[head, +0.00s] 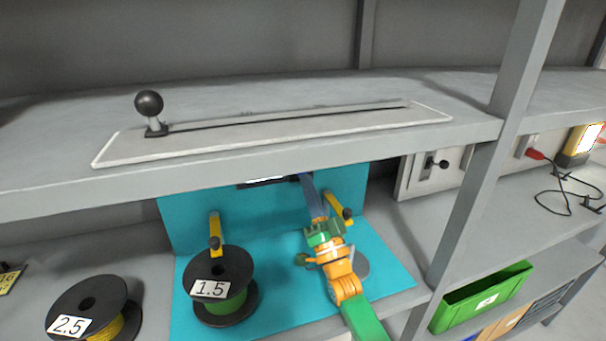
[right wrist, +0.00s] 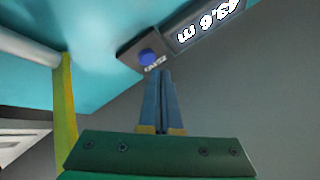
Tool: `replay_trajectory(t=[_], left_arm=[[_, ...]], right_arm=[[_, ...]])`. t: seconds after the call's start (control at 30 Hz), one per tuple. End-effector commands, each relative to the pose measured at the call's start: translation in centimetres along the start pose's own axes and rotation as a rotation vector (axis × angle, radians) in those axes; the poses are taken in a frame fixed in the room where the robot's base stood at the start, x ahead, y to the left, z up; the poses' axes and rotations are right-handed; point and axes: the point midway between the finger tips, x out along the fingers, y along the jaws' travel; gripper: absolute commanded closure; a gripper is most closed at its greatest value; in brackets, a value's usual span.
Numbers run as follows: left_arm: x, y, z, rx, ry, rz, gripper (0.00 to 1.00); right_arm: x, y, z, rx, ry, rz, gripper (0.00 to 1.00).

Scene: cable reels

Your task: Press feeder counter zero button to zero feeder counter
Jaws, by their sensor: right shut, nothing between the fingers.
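The feeder counter zero button (right wrist: 147,57) is a blue round button on a dark plate in the right wrist view. A small label lies just below it. The counter display (right wrist: 207,24) beside it shows white digits, cut off by the frame's edge. In the head view only a sliver of the display (head: 262,181) shows under the shelf; the button is hidden there. My right gripper (right wrist: 160,76) is shut and empty, its blue fingertips just below the button and label; I cannot tell if they touch. In the head view the right gripper (head: 306,180) reaches up under the shelf edge. My left gripper is not in view.
A shelf with a black-knobbed lever (head: 149,104) hangs above. A reel marked 1.5 (head: 223,289) stands on the turquoise base (head: 290,312), left of my arm. A reel marked 2.5 (head: 72,326) is further left. Yellow arms (head: 214,225) flank the area.

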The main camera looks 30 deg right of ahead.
Motion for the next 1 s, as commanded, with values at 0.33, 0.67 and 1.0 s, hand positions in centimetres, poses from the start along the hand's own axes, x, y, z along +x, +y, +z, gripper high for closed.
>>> replay_trajectory(t=[0.33, 0.67, 1.0], left_arm=[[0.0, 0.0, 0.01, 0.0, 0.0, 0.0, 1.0], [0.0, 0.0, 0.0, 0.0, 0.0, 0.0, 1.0], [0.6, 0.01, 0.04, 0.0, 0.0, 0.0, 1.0]], right_arm=[[0.0, 0.0, 0.0, 0.0, 0.0, 0.0, 1.0], [0.0, 0.0, 0.0, 0.0, 0.0, 0.0, 1.0], [0.3, 0.28, 0.29, -0.001, 0.001, -0.001, 1.0]])
